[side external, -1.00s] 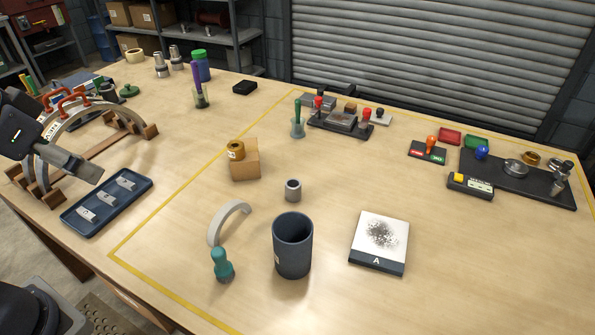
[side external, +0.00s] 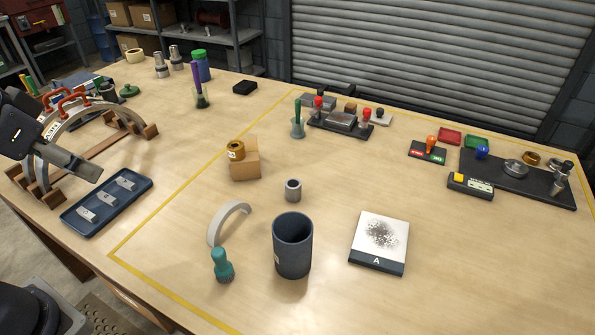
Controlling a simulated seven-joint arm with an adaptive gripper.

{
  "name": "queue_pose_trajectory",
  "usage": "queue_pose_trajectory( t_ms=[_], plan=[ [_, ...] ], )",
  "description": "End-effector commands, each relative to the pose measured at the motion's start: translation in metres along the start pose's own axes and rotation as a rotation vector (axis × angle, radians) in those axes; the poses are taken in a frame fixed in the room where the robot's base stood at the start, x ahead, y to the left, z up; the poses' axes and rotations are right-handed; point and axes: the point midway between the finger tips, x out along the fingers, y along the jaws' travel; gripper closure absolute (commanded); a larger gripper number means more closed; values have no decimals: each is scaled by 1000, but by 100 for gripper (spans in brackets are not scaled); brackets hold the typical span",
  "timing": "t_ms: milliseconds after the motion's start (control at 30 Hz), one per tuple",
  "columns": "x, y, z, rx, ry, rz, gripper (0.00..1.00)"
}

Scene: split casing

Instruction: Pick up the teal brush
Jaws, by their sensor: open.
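The teal brush (side external: 222,265) stands on the wooden table near the front, its rounded handle up and its dark bristles on the surface. It is just in front of a pale grey curved piece (side external: 229,220) and left of a dark blue cup (side external: 293,247). My gripper (side external: 88,168) is at the left edge of the view, well left of and behind the brush. It is open and nothing shows between its fingers. Part of it is cut off by the picture edge.
A blue tray (side external: 72,217) with metal parts lies below my gripper, and a curved rack (side external: 130,118) stands behind it. A cardboard box (side external: 245,164), a small grey ring (side external: 293,190) and a white pad marked A (side external: 379,240) stand farther right. Table left of the brush is clear.

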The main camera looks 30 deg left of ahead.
Motion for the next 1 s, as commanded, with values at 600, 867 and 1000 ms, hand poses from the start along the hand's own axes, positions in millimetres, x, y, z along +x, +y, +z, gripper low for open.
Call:
queue_pose_trajectory(
  t_ms=[600,867,1000],
  plan=[
    [40,114,-71,-369,-344,-9,36],
    [81,178,-44,-197,-486,-51,36],
    [94,182,-32,-177,-495,-53,36]
  ],
)
